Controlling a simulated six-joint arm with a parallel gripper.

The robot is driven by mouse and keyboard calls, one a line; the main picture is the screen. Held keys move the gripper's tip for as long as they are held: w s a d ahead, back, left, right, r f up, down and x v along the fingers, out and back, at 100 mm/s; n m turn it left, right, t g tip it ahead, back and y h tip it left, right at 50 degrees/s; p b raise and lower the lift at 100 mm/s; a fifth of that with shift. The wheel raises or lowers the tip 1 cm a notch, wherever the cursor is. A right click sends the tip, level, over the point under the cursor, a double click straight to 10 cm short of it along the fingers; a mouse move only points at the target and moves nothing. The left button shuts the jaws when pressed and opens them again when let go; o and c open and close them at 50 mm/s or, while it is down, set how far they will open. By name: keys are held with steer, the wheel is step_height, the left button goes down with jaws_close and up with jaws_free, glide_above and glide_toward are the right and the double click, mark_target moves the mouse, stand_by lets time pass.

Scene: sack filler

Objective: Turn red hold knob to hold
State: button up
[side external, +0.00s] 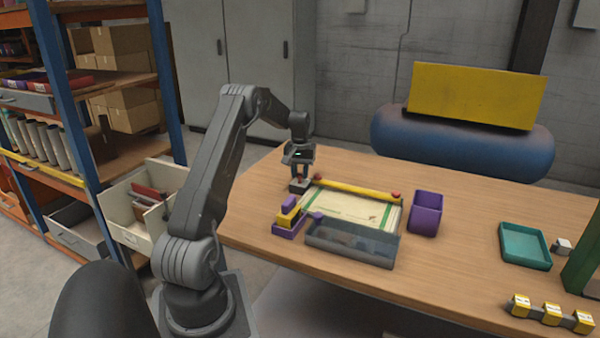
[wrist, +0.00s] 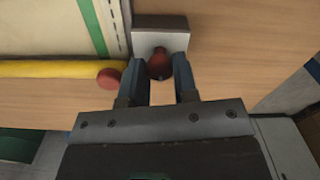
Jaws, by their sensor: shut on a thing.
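The red hold knob (wrist: 159,64) sits on a small pale block in the wrist view. My gripper (wrist: 162,72) points at it, with one blue-grey finger on each side, and is shut on the knob. In the side view my gripper (side external: 299,177) reaches down to the small block (side external: 298,187) at the far left corner of the sack area; the knob is mostly hidden there by the fingers. I cannot read any hold mark or tell which way the knob is turned.
A yellow bar (side external: 352,188) with red ends lies just right of the block, along the pale sack (side external: 350,207). A clear-fronted bin (side external: 350,243), a purple and yellow piece (side external: 289,216) and a purple cup (side external: 426,213) stand nearby. A teal tray (side external: 525,246) is farther right.

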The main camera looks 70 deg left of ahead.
mark_target(300, 173)
steer(key=m, duration=0.5)
steer(key=shift+m, duration=0.3)
steer(key=m, duration=0.4)
steer(key=shift+r+m, duration=0.1)
steer(key=shift+m, duration=0.3)
steer(key=o, duration=0.6)
steer(key=shift+o, duration=0.2)
step_height(300, 173, up, 14)
stand_by(0.4)
